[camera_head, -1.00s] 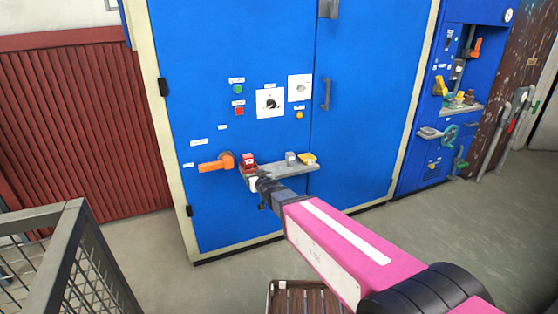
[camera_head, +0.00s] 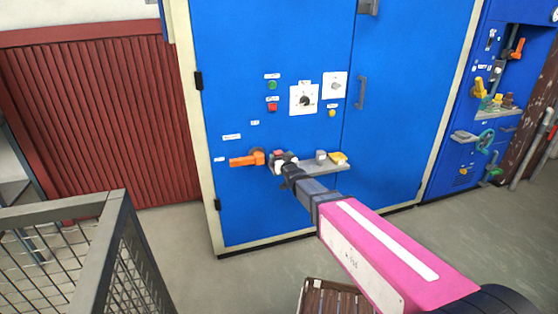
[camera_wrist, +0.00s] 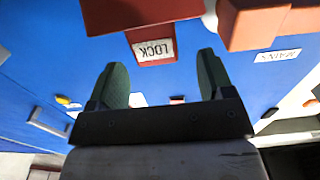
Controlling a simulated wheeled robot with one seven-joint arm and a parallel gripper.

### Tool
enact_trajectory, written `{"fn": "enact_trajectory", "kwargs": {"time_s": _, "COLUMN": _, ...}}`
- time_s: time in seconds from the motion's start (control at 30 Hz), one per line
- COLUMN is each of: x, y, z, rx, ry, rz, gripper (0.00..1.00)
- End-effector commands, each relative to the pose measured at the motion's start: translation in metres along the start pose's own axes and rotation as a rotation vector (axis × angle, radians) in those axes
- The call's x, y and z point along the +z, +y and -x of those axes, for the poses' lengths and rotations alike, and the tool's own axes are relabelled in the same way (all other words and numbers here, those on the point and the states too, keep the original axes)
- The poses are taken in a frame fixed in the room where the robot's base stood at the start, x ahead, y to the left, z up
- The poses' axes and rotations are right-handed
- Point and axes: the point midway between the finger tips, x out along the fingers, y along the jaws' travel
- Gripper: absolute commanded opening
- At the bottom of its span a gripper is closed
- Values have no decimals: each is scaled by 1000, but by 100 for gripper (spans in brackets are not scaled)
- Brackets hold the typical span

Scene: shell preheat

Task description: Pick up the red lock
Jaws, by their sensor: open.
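The red lock (camera_wrist: 155,50) shows in the wrist view with a white label reading LOCK upside down. It lies just beyond and between the fingertips of my gripper (camera_wrist: 160,62). My gripper is open with two dark green fingers, and nothing is visibly held between them. In the head view my gripper (camera_head: 284,166) is at the left end of the grey shelf (camera_head: 322,167) on the blue cabinet, and the lock (camera_head: 278,153) is mostly hidden behind it. A dark red block-like part (camera_wrist: 140,12) adjoins the lock at the top of the wrist view.
An orange handle (camera_head: 247,158) sticks out just left of the lock; it is also close by in the wrist view (camera_wrist: 250,22). A grey block (camera_head: 321,155) and a yellow item (camera_head: 338,158) sit on the shelf's right. A metal railing (camera_head: 75,208) stands at lower left.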

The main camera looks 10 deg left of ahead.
Motion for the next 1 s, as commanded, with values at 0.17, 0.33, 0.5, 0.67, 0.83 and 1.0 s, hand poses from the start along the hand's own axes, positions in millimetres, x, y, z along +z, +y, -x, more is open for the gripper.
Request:
{"fn": "enact_trajectory", "kwargs": {"time_s": 0.17, "x": 3, "y": 4, "z": -30, "rx": 0, "ry": -1, "rz": 0, "gripper": 74}}
{"fn": "enact_trajectory", "kwargs": {"time_s": 0.33, "x": 3, "y": 3, "z": -43, "rx": 0, "ry": -1, "rz": 0, "gripper": 74}}
{"fn": "enact_trajectory", "kwargs": {"time_s": 0.5, "x": 2, "y": 3, "z": -42, "rx": 0, "ry": -1, "rz": 0, "gripper": 74}}
{"fn": "enact_trajectory", "kwargs": {"time_s": 0.67, "x": 2, "y": 3, "z": -42, "rx": 0, "ry": -1, "rz": 0, "gripper": 32}}
{"fn": "enact_trajectory", "kwargs": {"time_s": 0.83, "x": 2, "y": 3, "z": -42, "rx": 0, "ry": 0, "rz": 0, "gripper": 19}}
{"fn": "enact_trajectory", "kwargs": {"time_s": 1.0, "x": 2, "y": 3, "z": -42, "rx": 0, "ry": 0, "rz": 0, "gripper": 19}}
